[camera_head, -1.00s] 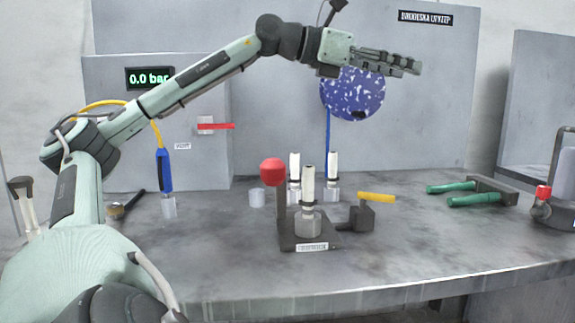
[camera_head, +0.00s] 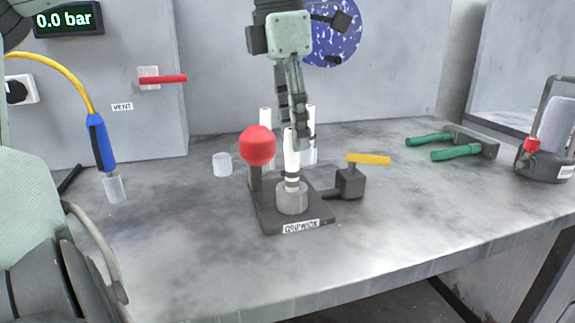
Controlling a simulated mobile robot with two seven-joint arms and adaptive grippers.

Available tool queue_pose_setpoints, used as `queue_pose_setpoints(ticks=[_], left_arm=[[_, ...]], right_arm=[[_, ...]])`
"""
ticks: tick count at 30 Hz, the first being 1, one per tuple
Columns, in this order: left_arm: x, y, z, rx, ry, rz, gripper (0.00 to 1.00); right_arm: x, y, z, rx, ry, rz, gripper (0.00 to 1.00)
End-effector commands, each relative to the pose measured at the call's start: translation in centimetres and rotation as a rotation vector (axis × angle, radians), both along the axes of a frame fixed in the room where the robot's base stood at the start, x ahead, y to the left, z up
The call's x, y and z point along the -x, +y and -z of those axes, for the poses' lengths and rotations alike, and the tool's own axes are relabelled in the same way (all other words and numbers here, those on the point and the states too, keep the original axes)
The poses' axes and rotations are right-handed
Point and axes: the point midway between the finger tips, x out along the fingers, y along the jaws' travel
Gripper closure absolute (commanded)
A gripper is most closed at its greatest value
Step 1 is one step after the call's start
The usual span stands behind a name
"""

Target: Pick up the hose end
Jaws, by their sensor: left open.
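The hose end is a blue grip (camera_head: 100,143) on a yellow hose (camera_head: 60,62) that arches in from the left edge. A clear piece (camera_head: 114,187) is at its lower tip, low in front of the grey cabinet. My left gripper (camera_head: 294,128) points down near the middle of the view, well to the right of the hose end. It is open, with no object visible in its fingers. Its fingertips overlap the top of a white upright rod (camera_head: 291,155) in the picture; I cannot tell whether they touch. My right gripper is not in view.
The rod stands on a dark fixture (camera_head: 265,218) with a red ball knob (camera_head: 257,145) and a yellow lever (camera_head: 368,159). A clear cup (camera_head: 222,164) is to its left. Green-handled pliers (camera_head: 455,151) lie right. A red vent lever (camera_head: 163,79) juts from the cabinet.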

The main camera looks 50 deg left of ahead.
Motion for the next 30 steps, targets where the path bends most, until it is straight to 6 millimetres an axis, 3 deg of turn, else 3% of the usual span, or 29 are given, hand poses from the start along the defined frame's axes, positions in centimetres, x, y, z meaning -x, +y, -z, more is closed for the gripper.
queue_pose_setpoints(ticks=[12,21,30], left_arm=[[-0.5,0.1,5.5,0.003,-0.002,0.001,0.55],[-0.6,0.1,6.2,0.003,-0.004,-0.001,0.55],[-0.6,0.1,6.1,0.003,-0.004,-0.001,0.9]], right_arm=[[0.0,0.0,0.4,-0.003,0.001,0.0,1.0],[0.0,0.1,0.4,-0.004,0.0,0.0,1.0],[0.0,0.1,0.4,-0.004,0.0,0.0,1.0]])
